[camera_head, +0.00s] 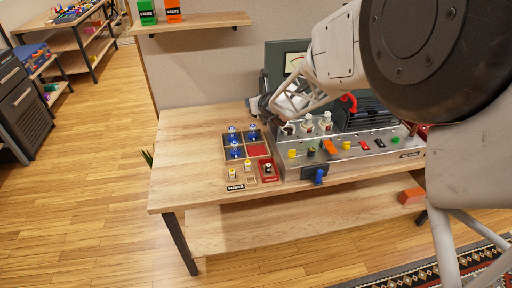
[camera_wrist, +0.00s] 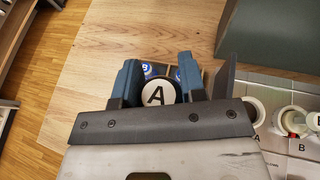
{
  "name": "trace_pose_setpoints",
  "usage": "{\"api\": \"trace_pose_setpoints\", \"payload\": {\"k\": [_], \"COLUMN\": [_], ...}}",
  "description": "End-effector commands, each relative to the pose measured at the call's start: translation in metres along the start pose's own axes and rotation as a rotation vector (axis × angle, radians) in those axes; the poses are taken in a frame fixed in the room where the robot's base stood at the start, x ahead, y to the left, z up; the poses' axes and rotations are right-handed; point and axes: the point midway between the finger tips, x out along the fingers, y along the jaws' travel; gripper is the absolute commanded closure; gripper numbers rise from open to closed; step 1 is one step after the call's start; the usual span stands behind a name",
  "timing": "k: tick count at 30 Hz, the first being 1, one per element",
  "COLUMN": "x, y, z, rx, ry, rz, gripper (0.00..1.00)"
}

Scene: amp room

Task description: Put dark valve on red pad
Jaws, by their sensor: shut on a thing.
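My gripper (camera_wrist: 160,88) is shut on the dark valve (camera_wrist: 157,93), a round piece with a white cap marked A and a dark rim, held between blue fingers in the wrist view. In the head view my gripper (camera_head: 263,106) is above the table, behind the tray and left of the amp; I cannot make out the held valve there. The red pad (camera_head: 258,150) is the bare red compartment at the right of the wooden tray, in front of my gripper. The wrist view does not clearly show the pad.
Small yellow-white fuses (camera_head: 232,173) stand in front, beside a red holder (camera_head: 268,178). The metal amp (camera_head: 345,155) with white valves (camera_head: 307,124), knobs and switches stands right. The table's left side (camera_head: 188,160) is clear.

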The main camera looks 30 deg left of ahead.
Motion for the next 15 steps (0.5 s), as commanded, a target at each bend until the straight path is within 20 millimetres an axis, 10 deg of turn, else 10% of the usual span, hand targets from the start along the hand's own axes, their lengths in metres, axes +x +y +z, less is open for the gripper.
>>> {"api": "trace_pose_setpoints", "payload": {"k": [15], "x": [0.03], "y": [0.0], "z": [-0.074], "rx": [0.002], "ry": [0.002], "rz": [0.0], "gripper": [0.86]}}
